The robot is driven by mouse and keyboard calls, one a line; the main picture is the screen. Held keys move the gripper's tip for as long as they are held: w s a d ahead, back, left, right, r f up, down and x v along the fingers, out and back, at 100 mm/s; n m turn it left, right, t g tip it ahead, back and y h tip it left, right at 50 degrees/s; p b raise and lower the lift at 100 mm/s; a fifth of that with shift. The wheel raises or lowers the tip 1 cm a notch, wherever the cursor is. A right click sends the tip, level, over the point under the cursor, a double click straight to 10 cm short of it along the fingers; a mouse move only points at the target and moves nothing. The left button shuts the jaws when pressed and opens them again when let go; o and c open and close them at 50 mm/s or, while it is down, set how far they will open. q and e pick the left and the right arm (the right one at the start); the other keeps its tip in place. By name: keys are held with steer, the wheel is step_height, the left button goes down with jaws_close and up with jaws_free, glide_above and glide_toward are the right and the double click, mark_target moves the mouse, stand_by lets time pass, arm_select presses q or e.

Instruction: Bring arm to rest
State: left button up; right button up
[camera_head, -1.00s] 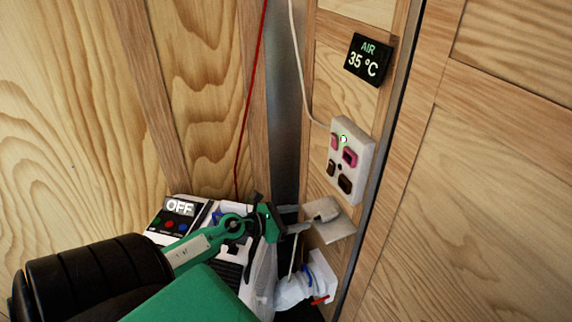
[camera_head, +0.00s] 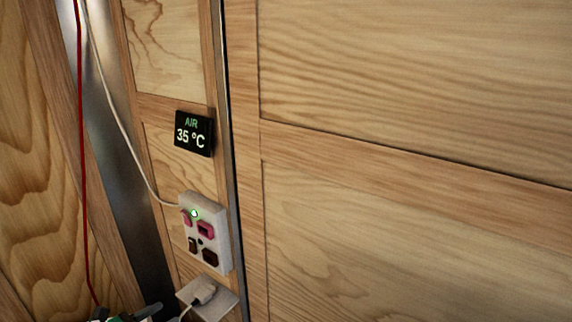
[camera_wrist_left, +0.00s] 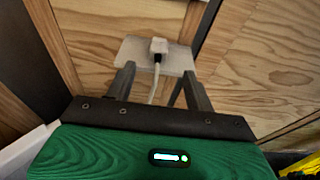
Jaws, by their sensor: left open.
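My left gripper shows best in the left wrist view (camera_wrist_left: 155,85), where its two dark fingers stand apart with nothing held between them. Past the fingertips is a pale wall plate (camera_wrist_left: 180,58) with a white plug (camera_wrist_left: 158,47) and its cord running down between the fingers. In the head view only the tip of my left gripper (camera_head: 135,314) shows at the bottom left edge, just left of the same plate (camera_head: 222,303) and plug (camera_head: 203,290). The rest of my left arm is out of the picture. My right gripper is in neither view.
A white switch panel (camera_head: 218,258) with a green light and several pink and brown switches is on the wall above the plate. A black display (camera_head: 194,133) reads AIR 35 °C. A red cord (camera_head: 82,170) and a white cable (camera_head: 118,115) hang at left. Bare wood fills the right.

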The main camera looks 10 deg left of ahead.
arm_select(q)
steer(key=s+d+f+m+g+y, duration=0.3)
steer(key=s+d+m+g, duration=0.5)
steer(key=m, duration=0.9)
steer(key=s+d+f+m+g+y, duration=0.2)
steer(key=s+d+f+m+g, duration=0.15)
steer(key=s+d+m, duration=1.05)
steer(key=a+f+m+p, duration=0.3)
steer(key=f, duration=2.7)
steer(key=s+a+f+g+p, duration=0.1)
steer(key=s+a+f, duration=0.1)
steer(key=s+f, duration=0.6)
steer(key=s+a+f+g+p, duration=0.1)
steer(key=s+f, duration=0.7)
steer(key=s, duration=0.2)
steer(key=shift+a+y, duration=0.35)
steer(key=shift+y, duration=0.05)
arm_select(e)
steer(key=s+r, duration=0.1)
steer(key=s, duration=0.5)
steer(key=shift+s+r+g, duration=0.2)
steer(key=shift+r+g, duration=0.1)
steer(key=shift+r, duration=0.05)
